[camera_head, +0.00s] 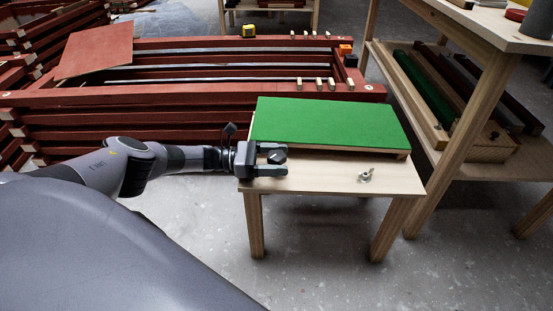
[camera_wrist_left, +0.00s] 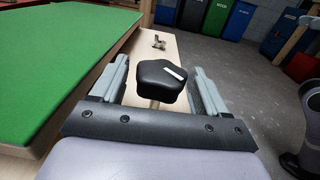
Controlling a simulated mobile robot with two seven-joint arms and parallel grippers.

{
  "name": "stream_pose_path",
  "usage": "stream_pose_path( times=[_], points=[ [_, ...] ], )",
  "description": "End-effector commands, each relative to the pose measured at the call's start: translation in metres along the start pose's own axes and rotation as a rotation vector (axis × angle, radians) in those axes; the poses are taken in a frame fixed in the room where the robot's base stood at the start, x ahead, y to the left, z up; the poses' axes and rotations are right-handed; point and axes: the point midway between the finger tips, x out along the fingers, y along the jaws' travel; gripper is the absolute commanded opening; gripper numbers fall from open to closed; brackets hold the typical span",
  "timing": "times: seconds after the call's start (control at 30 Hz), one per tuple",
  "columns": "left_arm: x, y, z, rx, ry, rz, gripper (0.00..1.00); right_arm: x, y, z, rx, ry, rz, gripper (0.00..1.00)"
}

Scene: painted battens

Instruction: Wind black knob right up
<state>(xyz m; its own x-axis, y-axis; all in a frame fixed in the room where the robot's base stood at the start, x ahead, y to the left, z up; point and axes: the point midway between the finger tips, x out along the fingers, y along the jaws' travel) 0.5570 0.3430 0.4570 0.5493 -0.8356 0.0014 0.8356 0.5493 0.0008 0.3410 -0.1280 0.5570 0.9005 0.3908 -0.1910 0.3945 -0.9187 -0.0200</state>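The black knob (camera_wrist_left: 160,82) has a lobed top with a white mark. In the left wrist view it stands on a pale stem at the near end of the wooden strip beside the green board (camera_wrist_left: 60,62). In the head view the knob (camera_head: 278,157) is partly seen at the table's left edge. My left gripper (camera_head: 286,159) is open, with one finger on each side of the knob. In the left wrist view my left gripper (camera_wrist_left: 160,80) shows a gap on the knob's left; contact on its right is unclear. My right gripper is out of view.
A metal wing-shaped fitting (camera_head: 366,175) stands farther right on the small wooden table (camera_head: 320,181). The green board (camera_head: 330,124) lies just behind. Stacked red battens (camera_head: 190,118) fill the back left. A taller wooden bench (camera_head: 470,70) stands at right.

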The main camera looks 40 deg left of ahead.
Motion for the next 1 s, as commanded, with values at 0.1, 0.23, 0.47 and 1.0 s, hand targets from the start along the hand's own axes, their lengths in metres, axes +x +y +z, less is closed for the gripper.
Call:
stream_pose_path(
  times=[0.1,0.23,0.47,1.0],
  points=[
    [-0.001,0.0,0.0,0.0,0.001,0.001,0.75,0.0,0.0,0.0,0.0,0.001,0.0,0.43],
    [-0.012,0.0,-0.001,0.0,0.003,0.002,0.75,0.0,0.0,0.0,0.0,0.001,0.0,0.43],
    [-0.05,0.0,-0.001,0.0,0.003,0.003,0.75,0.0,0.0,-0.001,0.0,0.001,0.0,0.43],
    [-0.072,0.0,0.0,-0.001,-0.001,0.001,0.74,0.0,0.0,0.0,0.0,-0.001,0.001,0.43]
  ],
)
